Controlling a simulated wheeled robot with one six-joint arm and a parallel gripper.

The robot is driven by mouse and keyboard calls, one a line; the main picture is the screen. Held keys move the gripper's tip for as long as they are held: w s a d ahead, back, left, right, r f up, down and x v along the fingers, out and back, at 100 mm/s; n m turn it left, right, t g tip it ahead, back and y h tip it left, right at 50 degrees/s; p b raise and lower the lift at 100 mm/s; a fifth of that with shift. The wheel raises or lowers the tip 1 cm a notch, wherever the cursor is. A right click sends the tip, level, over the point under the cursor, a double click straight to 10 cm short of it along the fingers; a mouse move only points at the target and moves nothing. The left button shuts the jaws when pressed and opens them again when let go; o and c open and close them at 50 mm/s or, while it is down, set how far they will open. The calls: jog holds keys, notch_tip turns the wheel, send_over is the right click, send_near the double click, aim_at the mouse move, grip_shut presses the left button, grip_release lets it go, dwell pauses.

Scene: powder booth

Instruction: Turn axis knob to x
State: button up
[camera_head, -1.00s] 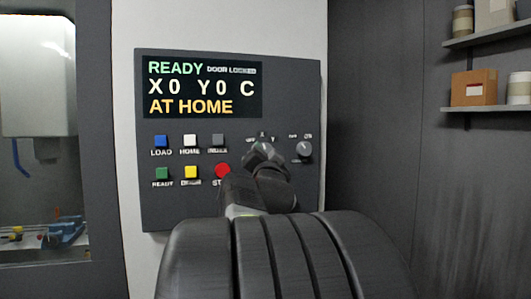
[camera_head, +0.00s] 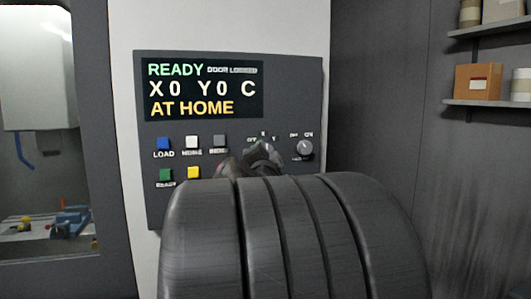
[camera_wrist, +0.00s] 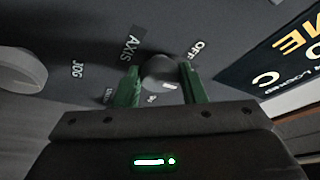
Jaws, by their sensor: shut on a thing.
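The axis knob (camera_wrist: 158,72) is a grey round knob on the control panel (camera_head: 290,95), with the word AXIS beside it in the wrist view. A short white mark shows on its lower right there, and an OFF label stands at its upper right. I cannot tell which position the mark points at. My gripper (camera_wrist: 160,68) has its two green fingers on either side of the knob and is shut on it. In the head view my gripper (camera_head: 262,158) and arm hide the knob; small position labels show above it.
The panel display (camera_head: 203,90) reads READY, X0 Y0 C, AT HOME. A second knob (camera_head: 304,148) stands close to the right. Blue (camera_head: 163,143), white, grey, green and yellow buttons are at the left. Shelves (camera_head: 487,102) hang on the right wall.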

jog(key=o, duration=1)
jog(key=v, duration=1.2)
jog(key=x, duration=1.2)
